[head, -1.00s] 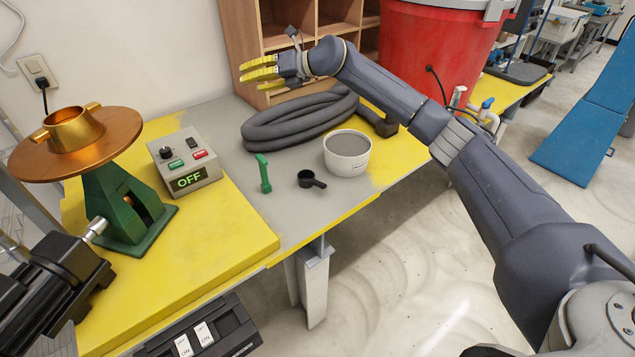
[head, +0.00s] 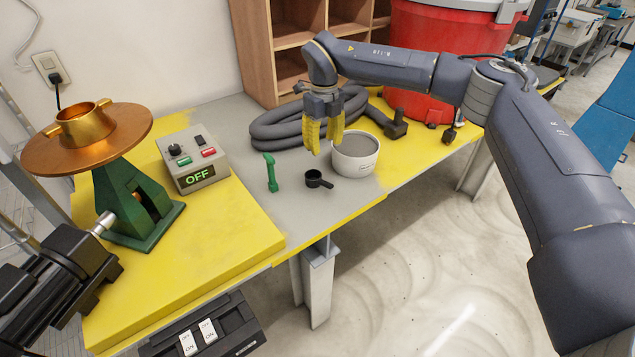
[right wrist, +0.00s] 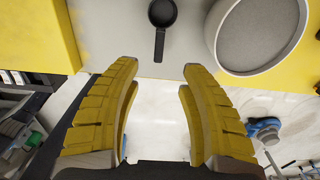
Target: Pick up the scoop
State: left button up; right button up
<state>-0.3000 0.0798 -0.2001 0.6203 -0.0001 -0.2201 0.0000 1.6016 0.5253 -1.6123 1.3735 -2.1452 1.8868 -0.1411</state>
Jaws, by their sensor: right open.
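The scoop is a small black cup with a short handle (head: 315,179) lying on the grey part of the table, between a green tool and a white tub. It also shows at the top of the right wrist view (right wrist: 161,14), its handle pointing down toward the gap between my fingers. My right gripper (head: 323,149) has yellow fingers pointing down, above and behind the scoop in the head view, beside the tub. In the right wrist view its fingers (right wrist: 158,75) are apart with nothing between them.
The white tub (head: 355,166) of grey material stands right of the scoop. The green tool (head: 270,172) stands to the left. A grey hose coil (head: 283,130) lies behind. A control box (head: 193,160) reading OFF and a copper-topped green stand (head: 140,205) are further left.

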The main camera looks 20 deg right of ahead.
aim_at(322, 181)
notch_tip(322, 181, down, 15)
jog(key=shift+w+f, duration=0.15)
dwell(0.8)
jog(key=shift+c, duration=0.4)
grip_shut()
